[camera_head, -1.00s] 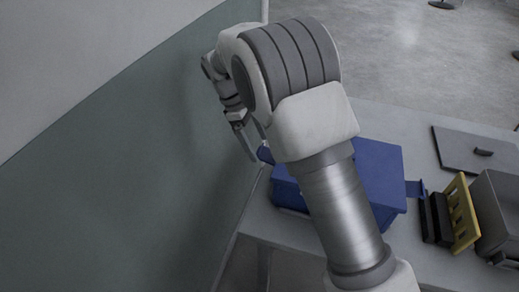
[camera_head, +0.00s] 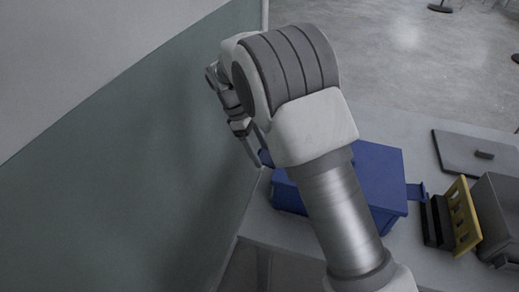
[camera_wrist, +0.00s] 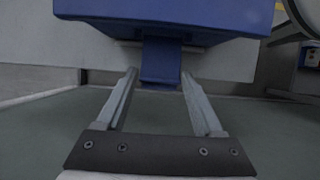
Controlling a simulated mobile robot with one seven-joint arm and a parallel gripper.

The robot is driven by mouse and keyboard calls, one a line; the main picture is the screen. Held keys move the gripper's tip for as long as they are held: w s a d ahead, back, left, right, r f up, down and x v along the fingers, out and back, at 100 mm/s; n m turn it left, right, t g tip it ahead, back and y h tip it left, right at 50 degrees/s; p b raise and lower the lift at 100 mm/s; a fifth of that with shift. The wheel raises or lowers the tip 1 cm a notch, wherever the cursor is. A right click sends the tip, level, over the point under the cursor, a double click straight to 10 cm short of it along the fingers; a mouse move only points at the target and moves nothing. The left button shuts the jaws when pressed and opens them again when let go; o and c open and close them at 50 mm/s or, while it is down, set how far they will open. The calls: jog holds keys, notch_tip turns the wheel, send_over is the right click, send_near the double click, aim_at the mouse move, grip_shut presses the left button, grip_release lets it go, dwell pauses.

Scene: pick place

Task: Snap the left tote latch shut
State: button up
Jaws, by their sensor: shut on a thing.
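The blue tote (camera_head: 377,172) sits on the table, partly hidden behind my arm in the head view. Its left latch (camera_head: 265,158) is a small blue tab sticking out from the left side. My gripper (camera_head: 257,157) is at this latch, beside the grey-green wall. In the wrist view the latch (camera_wrist: 160,62) juts from the tote's side (camera_wrist: 200,14) between the two fingertips of my gripper (camera_wrist: 160,76). The right latch (camera_head: 416,191) sticks out from the tote's right side.
A yellow slotted piece (camera_head: 463,217) and a black piece (camera_head: 437,220) stand right of the tote, next to a dark grey bin (camera_head: 500,215). A flat grey lid (camera_head: 476,151) lies behind them. The wall (camera_head: 150,180) is close on the left.

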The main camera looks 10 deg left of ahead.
aim_at(266, 156)
jog(key=shift+d+r+y, duration=0.3)
jog(key=shift+r+y, duration=0.1)
jog(key=shift+y, duration=0.3)
jog(key=shift+d+r+y, duration=0.3)
jog(key=shift+r+y, duration=0.05)
jog(key=shift+y, duration=0.35)
jog(key=shift+d+r+t+y, duration=0.1)
jog(key=shift+d+t+y, duration=0.05)
jog(key=shift+t+y, duration=0.2)
jog(key=shift+c, duration=0.6)
jog(key=shift+s+d+r+y+b, duration=0.15)
jog(key=shift+d+y+b, duration=0.15)
jog(key=shift+y, duration=0.35)
jog(key=shift+w+d+r+y+b, duration=0.15)
jog(key=shift+d+y+b, duration=0.1)
jog(key=shift+y, duration=0.35)
jog(key=shift+o, duration=0.2)
jog(key=y+b, duration=0.1)
jog(key=d+y+b, duration=0.1)
jog(key=y+b, duration=0.1)
jog(key=shift+s+d+r+t, duration=0.15)
jog(key=shift+d+r+t, duration=0.05)
jog(key=shift+r+t, duration=0.15)
jog(key=shift+s+d+r+y+b, duration=0.1)
jog(key=shift+d+r+y+b, duration=0.05)
jog(key=shift+y+b, duration=0.45)
jog(key=o, duration=1.4)
jog(key=shift+d, duration=0.1)
